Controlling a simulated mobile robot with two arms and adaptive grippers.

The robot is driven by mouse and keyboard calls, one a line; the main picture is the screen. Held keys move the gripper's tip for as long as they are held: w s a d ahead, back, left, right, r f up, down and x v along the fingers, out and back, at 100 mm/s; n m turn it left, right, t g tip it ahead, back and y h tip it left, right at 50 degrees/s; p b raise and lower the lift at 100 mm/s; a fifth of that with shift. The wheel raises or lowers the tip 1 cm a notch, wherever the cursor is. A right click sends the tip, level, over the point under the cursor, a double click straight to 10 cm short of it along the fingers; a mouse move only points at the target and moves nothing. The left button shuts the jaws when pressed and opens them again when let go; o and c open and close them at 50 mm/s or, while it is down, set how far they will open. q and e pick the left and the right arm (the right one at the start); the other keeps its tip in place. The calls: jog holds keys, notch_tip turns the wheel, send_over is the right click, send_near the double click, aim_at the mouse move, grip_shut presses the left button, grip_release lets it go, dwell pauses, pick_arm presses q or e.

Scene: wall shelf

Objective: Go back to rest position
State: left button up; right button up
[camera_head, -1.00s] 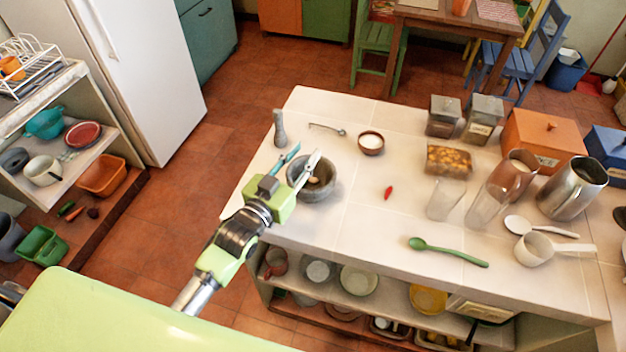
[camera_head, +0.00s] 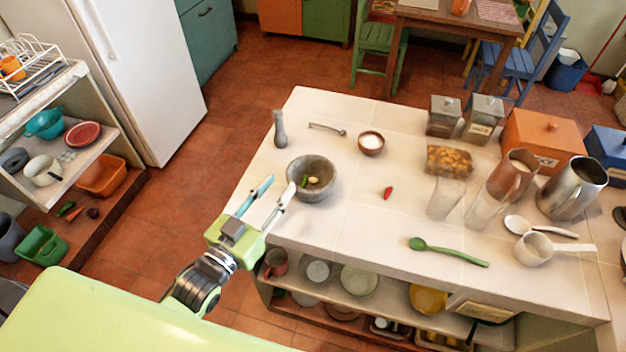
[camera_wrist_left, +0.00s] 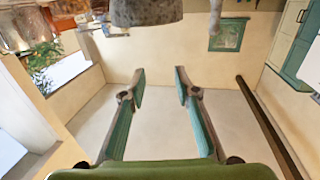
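My left gripper (camera_head: 264,199) is in the head view at the counter's left front edge. It is open and empty, its two fingers apart. In the left wrist view the open fingers (camera_wrist_left: 160,80) have nothing between them. The grey stone mortar (camera_head: 325,190) stands on the counter just beyond the fingertips, apart from them. It holds small yellowish and green bits. A grey bowl-like shape (camera_wrist_left: 146,10), probably the mortar, shows at the top of the left wrist view. My right gripper is not in view.
The tiled counter (camera_head: 345,228) holds a pestle (camera_head: 280,128), a small brown bowl (camera_head: 371,142), a red chili (camera_head: 388,193), a green spoon (camera_head: 448,252), glasses and metal jugs. Dishes stand on the shelf below. Open floor (camera_head: 165,215) lies left of the counter.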

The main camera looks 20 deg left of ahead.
pick_arm(q)
jog(key=shift+f, duration=0.15)
jog(key=f+g, duration=0.1)
jog(key=f, duration=0.1)
jog(key=s+f+g+y, duration=0.2)
jog(key=f+g, duration=0.1)
jog(key=shift+s+d+f+n, duration=0.15)
jog(key=shift+f+n, duration=0.15)
jog(key=shift+f, duration=0.05)
jog(key=s+f+g+y, duration=0.1)
jog(key=s+f+g, duration=0.35)
jog(key=s, duration=0.45)
jog(key=s+f+g+y, duration=0.1)
jog(key=s+f+g, duration=0.2)
jog(key=s+g, duration=0.45)
jog(key=s+f+b, duration=0.2)
jog(key=f, duration=1.3)
jog(key=s+f+b, duration=0.2)
jog(key=f, duration=1.3)
jog(key=s+a+f+b, duration=0.1)
jog(key=s+a+f, duration=0.1)
jog(key=s+f, duration=0.6)
jog(key=s+a+f+b, duration=0.1)
jog(key=s+f, duration=0.7)
jog(key=f, duration=0.1)
jog(key=shift+a+f, duration=0.35)
jog(key=shift+a, duration=0.05)
